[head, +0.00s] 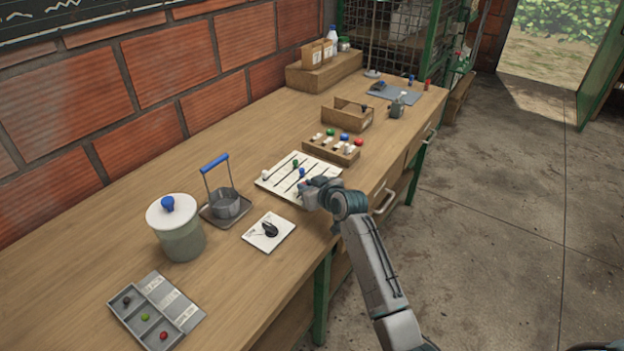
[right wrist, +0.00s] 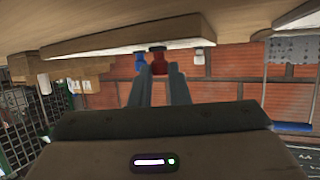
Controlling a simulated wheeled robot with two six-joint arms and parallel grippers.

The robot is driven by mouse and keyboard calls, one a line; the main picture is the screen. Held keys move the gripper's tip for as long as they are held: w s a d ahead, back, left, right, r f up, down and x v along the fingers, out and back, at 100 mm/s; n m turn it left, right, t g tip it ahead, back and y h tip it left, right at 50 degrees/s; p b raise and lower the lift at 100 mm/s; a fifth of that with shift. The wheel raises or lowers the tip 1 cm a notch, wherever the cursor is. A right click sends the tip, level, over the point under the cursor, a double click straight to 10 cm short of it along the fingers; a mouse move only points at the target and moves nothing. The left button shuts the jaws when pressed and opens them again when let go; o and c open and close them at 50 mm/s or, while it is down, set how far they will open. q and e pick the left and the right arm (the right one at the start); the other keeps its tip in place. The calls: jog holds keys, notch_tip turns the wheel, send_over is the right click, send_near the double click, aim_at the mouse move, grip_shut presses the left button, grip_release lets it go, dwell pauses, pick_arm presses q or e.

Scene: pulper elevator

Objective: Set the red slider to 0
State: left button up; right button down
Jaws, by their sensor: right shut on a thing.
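The white slider board (head: 272,184) lies on the workbench, with dark slots and coloured knobs. A white knob (head: 265,174), a green knob (head: 295,163) and a blue knob (head: 302,172) show on it. My right gripper (head: 304,187) is at the board's near right part and covers the red slider in the head view. In the right wrist view, the red slider knob (right wrist: 159,62) sits between the fingertips of my right gripper (right wrist: 160,74), which is shut on it. The blue knob shows just beside it. Scale marks by the red slider are not readable. My left gripper is not in view.
A wooden block with coloured knobs (head: 331,148) stands just behind the board. A white card with a black object (head: 269,232) and a wire-handled pot (head: 226,204) are to its left. The bench's front edge runs close by on the right.

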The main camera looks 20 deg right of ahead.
jog(key=shift+s+a+r+p, duration=0.15)
jog(key=shift+s+a+p, duration=0.3)
jog(key=shift+a, duration=0.25)
jog(key=shift+s+a, duration=0.25)
jog(key=shift+a+f, duration=0.1)
jog(key=shift+f, duration=0.1)
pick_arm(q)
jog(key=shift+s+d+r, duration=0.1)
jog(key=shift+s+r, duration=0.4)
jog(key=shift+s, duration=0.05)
pick_arm(e)
jog(key=shift+f, duration=0.1)
jog(key=c, duration=1.5)
grip_release()
jog(key=shift+o, duration=0.8)
jog(key=shift+s, duration=0.1)
